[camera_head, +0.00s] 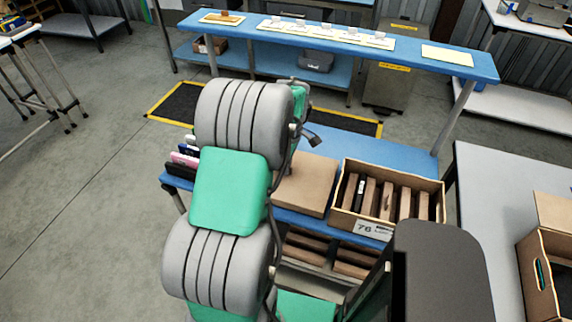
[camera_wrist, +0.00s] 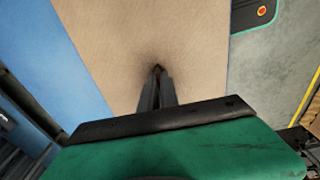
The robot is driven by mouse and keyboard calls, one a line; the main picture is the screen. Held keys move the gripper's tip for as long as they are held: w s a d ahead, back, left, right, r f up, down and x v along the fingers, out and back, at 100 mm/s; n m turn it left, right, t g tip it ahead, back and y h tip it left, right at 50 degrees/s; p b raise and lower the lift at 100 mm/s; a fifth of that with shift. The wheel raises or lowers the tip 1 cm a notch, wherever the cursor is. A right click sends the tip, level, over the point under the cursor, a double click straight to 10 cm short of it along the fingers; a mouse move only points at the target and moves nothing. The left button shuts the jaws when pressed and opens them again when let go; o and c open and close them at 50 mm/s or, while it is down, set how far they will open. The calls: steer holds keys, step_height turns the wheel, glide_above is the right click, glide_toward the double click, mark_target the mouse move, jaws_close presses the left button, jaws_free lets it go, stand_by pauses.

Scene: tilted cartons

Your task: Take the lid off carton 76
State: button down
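Carton 76 (camera_head: 372,228) stands open-topped on the blue bench, with its number label on the front. Several brown slabs and one dark item stand upright inside it. A flat brown cardboard piece, looking like the lid (camera_head: 308,186), lies on the bench just left of the carton, partly hidden by my arm. In the wrist view, my gripper (camera_wrist: 157,72) has its two dark fingers together, pointing at a plain brown cardboard surface (camera_wrist: 130,40). Nothing shows between the fingers; whether the tips touch the cardboard is unclear. The head view hides my gripper behind my arm.
Another carton (camera_head: 540,285) with a brown flap or lid is on a grey table (camera_head: 485,200) at right. Coloured thin items (camera_head: 184,158) stand at the bench's left end. A shelf below holds more brown slabs (camera_head: 305,243). A long blue table (camera_head: 350,40) stands behind.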

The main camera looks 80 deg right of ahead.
steer(key=shift+f+b, duration=0.4)
steer(key=shift+f, duration=0.15)
steer(key=c, duration=1.5)
jaws_free()
steer(key=shift+c, duration=0.2)
steer(key=shift+r, duration=0.1)
steer(key=r, duration=0.5)
steer(key=r+b, duration=0.1)
steer(key=r, duration=0.1)
steer(key=shift+s+r, duration=0.25)
steer(key=shift+r, duration=0.05)
